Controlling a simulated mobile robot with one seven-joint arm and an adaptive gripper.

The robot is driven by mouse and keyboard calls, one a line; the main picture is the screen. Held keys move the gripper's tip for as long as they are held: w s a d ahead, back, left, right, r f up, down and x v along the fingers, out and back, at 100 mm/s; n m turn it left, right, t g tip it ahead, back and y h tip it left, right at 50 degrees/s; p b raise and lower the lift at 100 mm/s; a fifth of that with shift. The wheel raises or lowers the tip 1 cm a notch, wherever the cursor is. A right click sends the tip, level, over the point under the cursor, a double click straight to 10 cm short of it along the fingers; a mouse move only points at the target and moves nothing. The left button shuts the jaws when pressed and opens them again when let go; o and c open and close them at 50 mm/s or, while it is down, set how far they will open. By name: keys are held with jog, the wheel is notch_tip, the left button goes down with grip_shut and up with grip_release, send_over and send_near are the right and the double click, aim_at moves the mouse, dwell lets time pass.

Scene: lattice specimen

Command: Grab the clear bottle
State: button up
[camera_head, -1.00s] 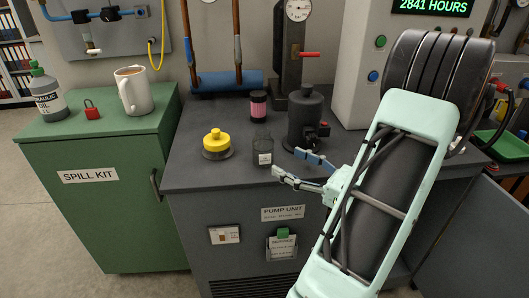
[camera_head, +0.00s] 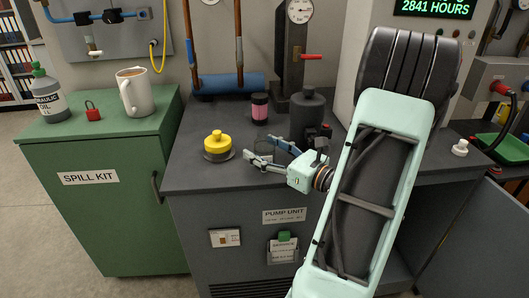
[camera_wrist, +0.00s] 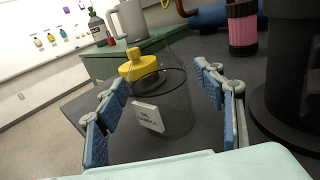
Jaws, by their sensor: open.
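The clear bottle (camera_wrist: 176,108) stands upright on the dark pump unit top, with a white label on its front in the wrist view. In the head view the clear bottle (camera_head: 264,150) is partly hidden behind my gripper's fingers. My gripper (camera_head: 262,150) is open, with one finger on each side of the bottle. In the wrist view my gripper (camera_wrist: 168,103) has blue pads left and right of the bottle, with a gap visible on both sides. Whether any pad touches it I cannot tell, but none appears to.
A yellow-topped item (camera_head: 217,146) stands left of the bottle, and a pink and black container (camera_head: 260,108) behind it. A dark cylinder with a valve (camera_head: 306,118) stands close on the right. The green spill kit cabinet (camera_head: 95,160) carries a mug (camera_head: 135,92).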

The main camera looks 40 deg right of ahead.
jog(key=shift+c, duration=0.6)
jog(key=c, duration=1.1)
jog(key=shift+o, duration=0.2)
